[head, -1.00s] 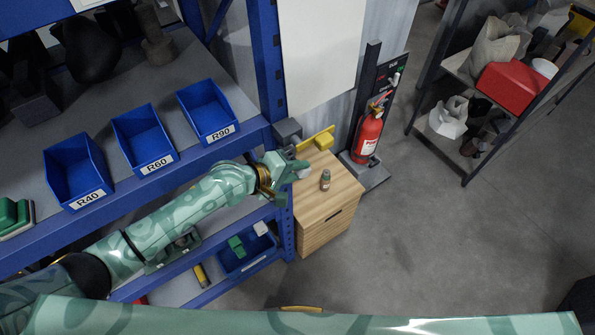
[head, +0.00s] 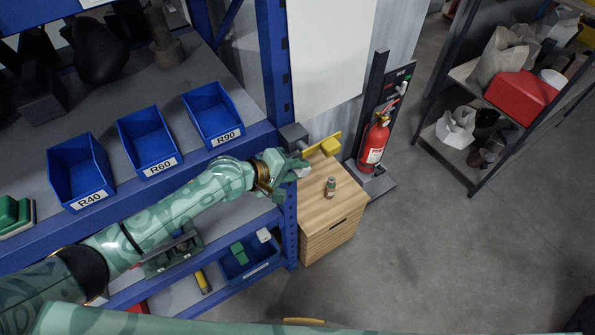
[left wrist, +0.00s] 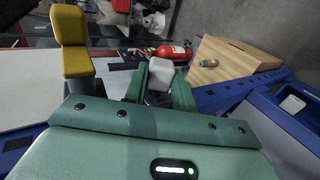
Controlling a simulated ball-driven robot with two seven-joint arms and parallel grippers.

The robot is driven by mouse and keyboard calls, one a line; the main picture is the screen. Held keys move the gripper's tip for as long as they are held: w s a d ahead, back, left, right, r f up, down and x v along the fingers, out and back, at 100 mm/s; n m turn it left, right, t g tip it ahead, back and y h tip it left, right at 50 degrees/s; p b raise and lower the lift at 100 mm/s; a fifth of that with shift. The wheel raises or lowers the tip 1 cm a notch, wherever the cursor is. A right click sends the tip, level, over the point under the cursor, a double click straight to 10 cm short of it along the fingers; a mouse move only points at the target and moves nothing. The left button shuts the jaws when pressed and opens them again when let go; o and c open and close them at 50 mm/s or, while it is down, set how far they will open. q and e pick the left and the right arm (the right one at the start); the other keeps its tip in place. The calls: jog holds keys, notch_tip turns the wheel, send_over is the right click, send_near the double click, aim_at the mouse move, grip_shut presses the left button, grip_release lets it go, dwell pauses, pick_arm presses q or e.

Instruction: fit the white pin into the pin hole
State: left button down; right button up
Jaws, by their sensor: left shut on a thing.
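My left gripper (head: 296,167) is shut on a white pin (left wrist: 160,71), which also shows as a small pale patch in the head view (head: 303,173). In the left wrist view the pin sits between the two green fingers of my left gripper (left wrist: 160,84). A yellow piece (head: 328,143) beside a grey block on the blue rack post is just beyond the gripper; it also shows at the upper left of the left wrist view (left wrist: 72,38). I cannot make out the pin hole. My right gripper is not in view.
A wooden box (head: 325,215) with a small bottle (head: 330,187) on it stands right of the blue rack post (head: 274,70). A fire extinguisher (head: 373,145) is behind it. Blue bins (head: 148,140) line the shelf.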

pick_arm(q)
jog(key=shift+w+a+b, duration=0.3)
jog(key=shift+w+a, duration=0.05)
jog(key=shift+w, duration=0.05)
jog(key=c, duration=1.1)
grip_release()
jog(key=shift+o, duration=0.2)
jog(key=p+v, duration=0.2)
jog(key=v, duration=1.4)
jog(key=shift+s, duration=0.15)
jog(key=shift+a, duration=0.1)
